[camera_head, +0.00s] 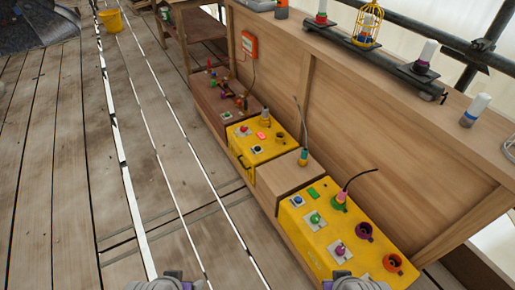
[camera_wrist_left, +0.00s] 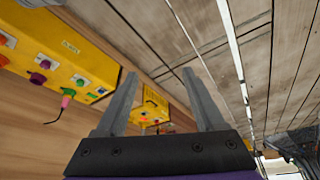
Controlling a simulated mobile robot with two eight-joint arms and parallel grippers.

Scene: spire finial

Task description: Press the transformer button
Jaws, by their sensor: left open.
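Two yellow boxes with controls stand along the wooden wall. The nearer yellow box (camera_head: 316,245) carries a blue button (camera_head: 297,201), a green button (camera_head: 315,218) and a purple button (camera_head: 340,250). The farther yellow box (camera_head: 240,157) has smaller buttons and a red block (camera_head: 263,136). I cannot tell which is the transformer. In the left wrist view, the nearer box (camera_wrist_left: 62,43) is at upper left and the farther box (camera_wrist_left: 152,106) shows between the fingers. My left gripper (camera_wrist_left: 158,74) is open and empty, apart from both boxes. My right arm's purple part (camera_head: 355,284) shows at the bottom edge; its fingers are unclear.
A wooden block (camera_head: 286,178) stands between the boxes. A brown bench (camera_head: 222,103) with small coloured parts lies beyond. A wall shelf (camera_head: 385,60) holds a yellow cage (camera_head: 367,25). A yellow bucket (camera_head: 111,20) stands far off. The plank floor at left is clear.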

